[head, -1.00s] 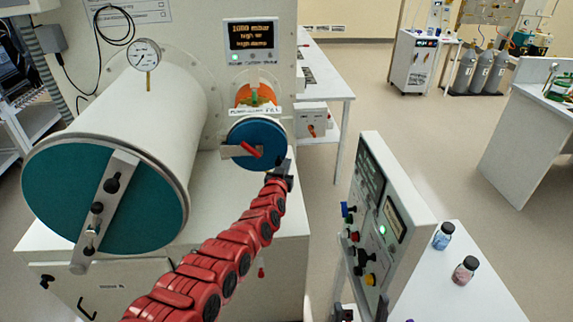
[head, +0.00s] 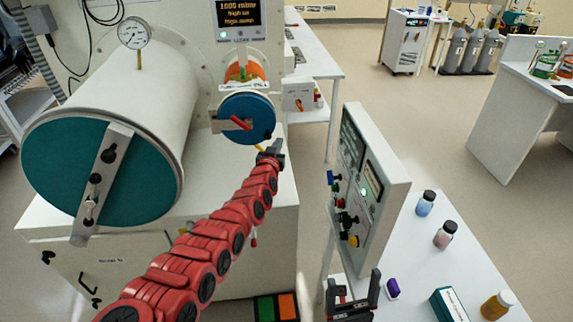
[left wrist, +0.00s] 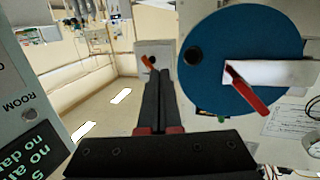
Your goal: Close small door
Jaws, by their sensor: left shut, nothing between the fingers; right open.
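The small door is a blue round disc (head: 250,104) on the front of the small chamber, with a red handle (head: 240,123) and a pale bracket across it. In the left wrist view the blue disc (left wrist: 215,50) fills the upper right, its red handle (left wrist: 248,92) pointing down right. I cannot tell whether the door is fully seated. My left gripper (head: 271,149) is just below and right of the disc; in the left wrist view its fingers (left wrist: 158,95) are together and empty, left of the disc. My right gripper (head: 352,298) is open at the bottom of the head view.
The large chamber (head: 150,95) with its teal door (head: 60,170) stands left. A control panel (head: 385,170) stands right of my left arm, by a white table (head: 435,260) with bottles. Floor shows beyond the panel.

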